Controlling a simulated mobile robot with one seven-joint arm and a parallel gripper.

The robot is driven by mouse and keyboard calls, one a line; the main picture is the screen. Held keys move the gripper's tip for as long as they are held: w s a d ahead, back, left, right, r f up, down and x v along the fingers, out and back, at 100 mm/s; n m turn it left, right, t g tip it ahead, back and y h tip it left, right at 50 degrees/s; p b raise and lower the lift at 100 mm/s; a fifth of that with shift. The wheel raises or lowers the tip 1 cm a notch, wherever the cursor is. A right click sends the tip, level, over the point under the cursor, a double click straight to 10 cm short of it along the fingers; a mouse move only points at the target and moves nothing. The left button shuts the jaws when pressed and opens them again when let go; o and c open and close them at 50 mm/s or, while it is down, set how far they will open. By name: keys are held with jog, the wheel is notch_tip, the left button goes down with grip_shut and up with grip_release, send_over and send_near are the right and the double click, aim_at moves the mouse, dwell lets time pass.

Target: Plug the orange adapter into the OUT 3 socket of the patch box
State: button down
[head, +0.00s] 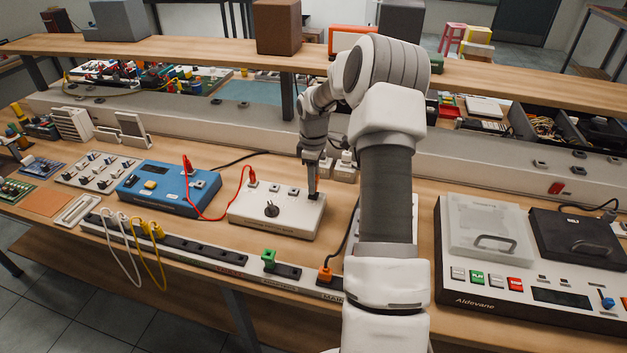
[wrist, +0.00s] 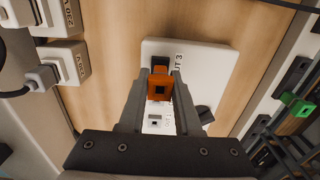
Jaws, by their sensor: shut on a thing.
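The white patch box (head: 262,222) stands on the bench, with a dark knob on its top. In the wrist view the box (wrist: 215,60) lies below my gripper, and the lettering "UT 3" shows beside the adapter. My gripper (head: 313,192) is over the right end of the box, pointing down. In the wrist view my gripper (wrist: 160,83) is shut on the orange adapter (wrist: 160,77), between both fingertips. The adapter hides whatever socket is under it. I cannot tell whether it touches the box or is seated. Another socket (wrist: 155,121) shows between the fingers.
A red cable (head: 224,208) runs from the blue box (head: 168,190) to the patch box's left end. A power strip (head: 200,250) with a green plug (head: 268,258) lies along the front. White adapters (head: 344,170) stand behind the box. The lidded console (head: 520,300) is at the right.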

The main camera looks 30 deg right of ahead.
jog(key=shift+f, duration=0.65)
dwell(2.2)
jog(key=c, duration=0.5)
grip_release()
notch_tip(320, 180, up, 22)
jog(key=p, duration=0.5)
jog(key=shift+r+p, duration=0.2)
jog(key=shift+p, duration=0.2)
jog(key=shift+a+r, duration=0.1)
dwell(0.4)
